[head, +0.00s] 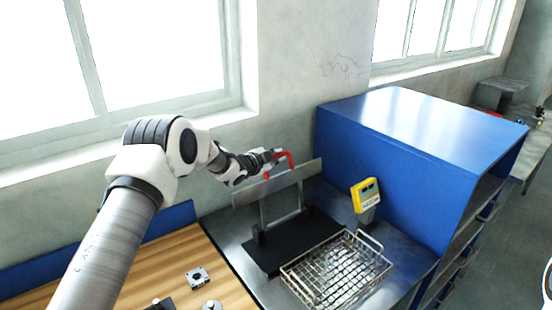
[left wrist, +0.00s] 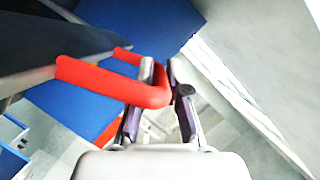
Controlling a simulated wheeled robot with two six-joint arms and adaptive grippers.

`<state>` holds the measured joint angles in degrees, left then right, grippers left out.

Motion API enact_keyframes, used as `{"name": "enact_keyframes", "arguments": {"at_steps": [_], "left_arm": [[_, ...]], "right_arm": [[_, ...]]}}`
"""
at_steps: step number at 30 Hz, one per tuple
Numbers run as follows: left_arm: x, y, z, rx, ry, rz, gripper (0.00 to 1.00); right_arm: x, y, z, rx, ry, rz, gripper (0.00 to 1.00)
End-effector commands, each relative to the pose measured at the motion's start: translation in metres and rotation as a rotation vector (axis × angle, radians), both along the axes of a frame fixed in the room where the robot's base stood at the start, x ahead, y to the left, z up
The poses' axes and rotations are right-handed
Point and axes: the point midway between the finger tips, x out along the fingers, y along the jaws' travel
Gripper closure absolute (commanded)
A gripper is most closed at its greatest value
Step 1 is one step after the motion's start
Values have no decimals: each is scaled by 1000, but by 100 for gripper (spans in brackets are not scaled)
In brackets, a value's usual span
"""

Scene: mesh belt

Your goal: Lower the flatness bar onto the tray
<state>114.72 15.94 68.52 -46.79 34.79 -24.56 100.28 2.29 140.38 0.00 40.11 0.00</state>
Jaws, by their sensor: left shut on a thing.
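The flatness bar is a long grey metal strip (head: 250,192) with a red handle (head: 290,158) on top. It is upright on edge at the upright frame of a black-based stand (head: 275,258), behind the tray. I cannot tell whether it rests on the frame. My left gripper (head: 274,155) is shut on the red handle. In the left wrist view the red handle (left wrist: 110,82) runs between the fingers (left wrist: 162,85). The tray is a wire mesh basket (head: 290,277) with looped end handles, on the metal worktop in front of the stand.
A yellow gauge (head: 366,194) on a post stands behind the tray, right of the bar. A blue cabinet (head: 385,165) rises at the right. A wooden board (head: 190,255) with small metal parts lies at the left. The wall and windows are behind.

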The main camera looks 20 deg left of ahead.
Motion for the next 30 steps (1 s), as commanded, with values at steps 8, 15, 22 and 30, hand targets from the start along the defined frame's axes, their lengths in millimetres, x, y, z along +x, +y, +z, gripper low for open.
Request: {"name": "enact_keyframes", "arguments": {"at_steps": [8, 15, 22, 30], "left_arm": [[-13, -23, -9, 90, -51, -4, 100], [-34, -59, -13, 240, -141, -4, 100], [-54, -92, -16, 385, -222, -3, 100], [-67, -115, -16, 418, -241, -2, 100]], "right_arm": [[0, 0, -51, 0, 0, 0, 100], [0, 0, -122, 0, 0, 0, 100], [0, 0, -175, 0, 0, 0, 100], [0, 0, -198, 0, 0, 0, 100]]}}
